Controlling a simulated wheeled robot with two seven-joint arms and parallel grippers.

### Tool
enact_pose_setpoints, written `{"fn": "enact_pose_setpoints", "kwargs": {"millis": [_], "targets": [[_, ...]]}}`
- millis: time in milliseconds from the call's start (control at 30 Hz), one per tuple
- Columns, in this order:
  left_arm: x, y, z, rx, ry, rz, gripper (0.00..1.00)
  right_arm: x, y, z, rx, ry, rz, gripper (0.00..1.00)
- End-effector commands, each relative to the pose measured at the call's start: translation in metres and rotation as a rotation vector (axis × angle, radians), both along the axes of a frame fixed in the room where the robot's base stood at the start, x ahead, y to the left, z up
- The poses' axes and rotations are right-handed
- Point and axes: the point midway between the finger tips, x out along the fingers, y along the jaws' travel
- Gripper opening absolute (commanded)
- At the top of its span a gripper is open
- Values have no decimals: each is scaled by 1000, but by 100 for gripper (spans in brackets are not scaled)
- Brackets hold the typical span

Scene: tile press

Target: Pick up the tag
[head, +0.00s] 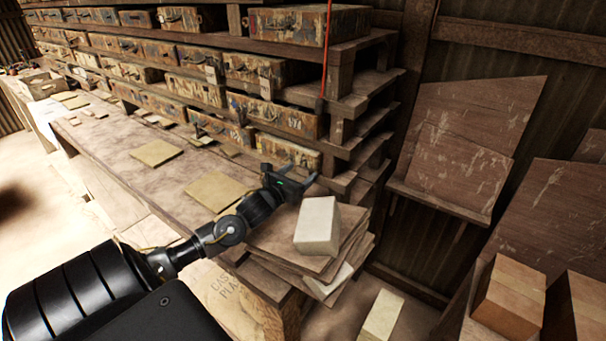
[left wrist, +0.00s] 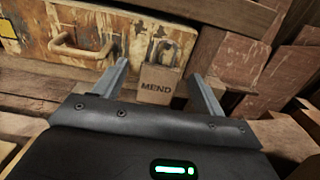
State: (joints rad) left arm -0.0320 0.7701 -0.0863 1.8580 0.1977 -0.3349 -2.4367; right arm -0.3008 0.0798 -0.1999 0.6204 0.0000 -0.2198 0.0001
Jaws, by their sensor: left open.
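A small tan tag (left wrist: 158,85) with the word MEND on it shows in the left wrist view, upright in front of a worn drawer. A rounded greyish piece shows just above it; I cannot tell how they are joined. My left gripper (head: 291,174) is open, with one finger on each side of the tag in the left wrist view (left wrist: 163,72). Neither finger visibly touches it, and I cannot tell the depth between them. In the head view I cannot make out the tag at the gripper. My right gripper is not in view.
The worn drawer (left wrist: 75,30) has a curved handle. Shelves of similar drawers (head: 297,27) stand behind a long wooden bench (head: 110,140). A pale block (head: 317,226) sits on stacked boards right of my left gripper. Boxes (head: 510,300) stand at the lower right.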

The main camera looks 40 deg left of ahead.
Motion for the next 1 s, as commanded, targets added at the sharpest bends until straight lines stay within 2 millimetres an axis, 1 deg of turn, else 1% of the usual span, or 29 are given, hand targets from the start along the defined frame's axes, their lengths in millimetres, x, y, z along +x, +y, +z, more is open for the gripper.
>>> {"fn": "enact_pose_setpoints", "kwargs": {"millis": [67, 400, 467, 733, 900, 1000], "targets": [[0, 0, 0, 0, 0, 0, 70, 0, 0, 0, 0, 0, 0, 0], [0, 0, 0, 0, 0, 1, 25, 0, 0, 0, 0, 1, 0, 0], [0, 0, 0, 0, 0, 1, 20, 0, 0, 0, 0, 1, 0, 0], [0, 0, 2, 1, -1, 1, 19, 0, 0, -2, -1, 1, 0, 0], [0, 0, 15, 3, -4, -1, 19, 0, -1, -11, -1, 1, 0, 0], [-17, -1, 12, 3, 3, 0, 19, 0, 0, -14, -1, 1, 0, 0]]}}
